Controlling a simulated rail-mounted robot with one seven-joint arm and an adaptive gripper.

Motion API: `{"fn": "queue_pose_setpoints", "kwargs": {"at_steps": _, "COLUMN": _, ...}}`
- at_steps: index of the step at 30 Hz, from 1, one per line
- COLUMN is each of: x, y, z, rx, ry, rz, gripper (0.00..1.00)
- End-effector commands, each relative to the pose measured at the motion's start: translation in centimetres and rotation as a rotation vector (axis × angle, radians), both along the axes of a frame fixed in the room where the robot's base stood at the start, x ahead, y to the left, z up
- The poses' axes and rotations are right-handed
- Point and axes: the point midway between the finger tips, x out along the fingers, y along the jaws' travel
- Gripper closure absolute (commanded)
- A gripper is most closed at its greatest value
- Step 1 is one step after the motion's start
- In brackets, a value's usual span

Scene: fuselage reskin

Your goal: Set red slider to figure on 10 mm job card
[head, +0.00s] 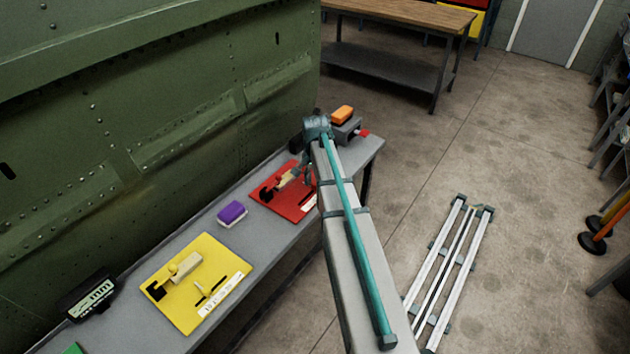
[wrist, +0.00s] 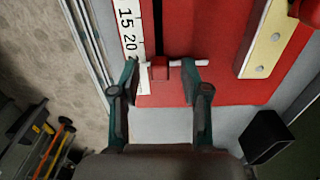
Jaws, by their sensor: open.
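The red board (head: 285,196) lies on the grey bench and also fills the upper wrist view (wrist: 220,50). Its white scale strip (wrist: 128,22) shows the figures 15 and 20, with a dark slot beside it. The small red slider block (wrist: 160,72) sits at the near end of the slot, below the 20. My gripper (wrist: 160,70) is open, with one finger either side of the slider; contact is unclear. The left finger covers part of the scale. A dark stand with white markings (head: 90,296) is at the bench's left end; its figures are too small to read.
A yellow board (head: 195,280) with a beige block and white strip lies on the bench left of the red board. A purple block (head: 232,213) is between them. An orange block (head: 342,114) rests on a grey device behind. The green fuselage panel (head: 150,120) borders the bench.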

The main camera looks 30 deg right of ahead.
Motion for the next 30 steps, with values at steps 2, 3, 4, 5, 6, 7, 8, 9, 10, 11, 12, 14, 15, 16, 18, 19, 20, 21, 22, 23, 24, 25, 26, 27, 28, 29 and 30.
{"fn": "queue_pose_setpoints", "kwargs": {"at_steps": 2, "x": -0.01, "y": 0.00, "z": -0.19, "rx": 0.000, "ry": 0.000, "rz": 0.000, "gripper": 0.54}}
{"fn": "queue_pose_setpoints", "kwargs": {"at_steps": 3, "x": -0.01, "y": 0.00, "z": -0.24, "rx": 0.000, "ry": 0.000, "rz": 0.000, "gripper": 0.54}}
{"fn": "queue_pose_setpoints", "kwargs": {"at_steps": 4, "x": -0.01, "y": 0.00, "z": -0.26, "rx": 0.000, "ry": 0.000, "rz": 0.000, "gripper": 0.54}}
{"fn": "queue_pose_setpoints", "kwargs": {"at_steps": 5, "x": -0.01, "y": 0.00, "z": -0.27, "rx": 0.000, "ry": 0.000, "rz": 0.000, "gripper": 0.54}}
{"fn": "queue_pose_setpoints", "kwargs": {"at_steps": 6, "x": -0.01, "y": 0.00, "z": -0.28, "rx": 0.000, "ry": 0.000, "rz": 0.000, "gripper": 0.54}}
{"fn": "queue_pose_setpoints", "kwargs": {"at_steps": 7, "x": -0.01, "y": 0.00, "z": -0.27, "rx": 0.000, "ry": 0.000, "rz": 0.000, "gripper": 0.54}}
{"fn": "queue_pose_setpoints", "kwargs": {"at_steps": 8, "x": -0.01, "y": 0.00, "z": -0.27, "rx": 0.000, "ry": 0.000, "rz": 0.000, "gripper": 0.54}}
{"fn": "queue_pose_setpoints", "kwargs": {"at_steps": 9, "x": -0.01, "y": 0.00, "z": -0.27, "rx": 0.000, "ry": 0.000, "rz": 0.000, "gripper": 0.54}}
{"fn": "queue_pose_setpoints", "kwargs": {"at_steps": 10, "x": -0.01, "y": 0.00, "z": -0.26, "rx": 0.000, "ry": 0.000, "rz": 0.000, "gripper": 0.54}}
{"fn": "queue_pose_setpoints", "kwargs": {"at_steps": 11, "x": -0.01, "y": 0.00, "z": -0.26, "rx": 0.000, "ry": 0.000, "rz": 0.000, "gripper": 0.59}}
{"fn": "queue_pose_setpoints", "kwargs": {"at_steps": 12, "x": -0.01, "y": 0.00, "z": -0.26, "rx": 0.000, "ry": 0.000, "rz": 0.000, "gripper": 0.66}}
{"fn": "queue_pose_setpoints", "kwargs": {"at_steps": 14, "x": -0.01, "y": 0.00, "z": -0.25, "rx": 0.000, "ry": 0.000, "rz": 0.000, "gripper": 0.76}}
{"fn": "queue_pose_setpoints", "kwargs": {"at_steps": 15, "x": -0.01, "y": 0.00, "z": -0.25, "rx": 0.000, "ry": 0.000, "rz": 0.000, "gripper": 0.82}}
{"fn": "queue_pose_setpoints", "kwargs": {"at_steps": 16, "x": -0.01, "y": 0.00, "z": -0.25, "rx": 0.000, "ry": 0.000, "rz": 0.000, "gripper": 0.88}}
{"fn": "queue_pose_setpoints", "kwargs": {"at_steps": 18, "x": 0.00, "y": 0.00, "z": -0.24, "rx": 0.000, "ry": 0.000, "rz": 0.000, "gripper": 0.99}}
{"fn": "queue_pose_setpoints", "kwargs": {"at_steps": 19, "x": 0.00, "y": 0.00, "z": -0.24, "rx": 0.000, "ry": 0.000, "rz": 0.000, "gripper": 1.00}}
{"fn": "queue_pose_setpoints", "kwargs": {"at_steps": 20, "x": 0.00, "y": 0.00, "z": -0.24, "rx": 0.000, "ry": 0.000, "rz": 0.000, "gripper": 1.00}}
{"fn": "queue_pose_setpoints", "kwargs": {"at_steps": 21, "x": 0.00, "y": 0.00, "z": -0.24, "rx": 0.000, "ry": 0.000, "rz": 0.000, "gripper": 1.00}}
{"fn": "queue_pose_setpoints", "kwargs": {"at_steps": 22, "x": 0.00, "y": 0.00, "z": -0.24, "rx": 0.000, "ry": 0.000, "rz": 0.000, "gripper": 1.00}}
{"fn": "queue_pose_setpoints", "kwargs": {"at_steps": 23, "x": 0.00, "y": 0.00, "z": -0.24, "rx": 0.000, "ry": 0.000, "rz": 0.000, "gripper": 1.00}}
{"fn": "queue_pose_setpoints", "kwargs": {"at_steps": 24, "x": 0.00, "y": 0.00, "z": -0.24, "rx": 0.000, "ry": 0.000, "rz": 0.000, "gripper": 1.00}}
{"fn": "queue_pose_setpoints", "kwargs": {"at_steps": 25, "x": 0.00, "y": 0.00, "z": -0.24, "rx": 0.000, "ry": 0.000, "rz": 0.000, "gripper": 1.00}}
{"fn": "queue_pose_setpoints", "kwargs": {"at_steps": 26, "x": 0.00, "y": 0.00, "z": -0.23, "rx": 0.000, "ry": 0.000, "rz": 0.000, "gripper": 1.00}}
{"fn": "queue_pose_setpoints", "kwargs": {"at_steps": 27, "x": -0.02, "y": 0.00, "z": -0.23, "rx": 0.000, "ry": 0.000, "rz": 0.000, "gripper": 1.00}}
{"fn": "queue_pose_setpoints", "kwargs": {"at_steps": 28, "x": -0.08, "y": -0.01, "z": -0.23, "rx": 0.000, "ry": 0.000, "rz": -0.001, "gripper": 1.00}}
{"fn": "queue_pose_setpoints", "kwargs": {"at_steps": 29, "x": -0.21, "y": -0.03, "z": -0.24, "rx": 0.000, "ry": 0.000, "rz": -0.003, "gripper": 1.00}}
{"fn": "queue_pose_setpoints", "kwargs": {"at_steps": 30, "x": -0.49, "y": -0.08, "z": -0.25, "rx": 0.000, "ry": 0.000, "rz": -0.008, "gripper": 1.00}}
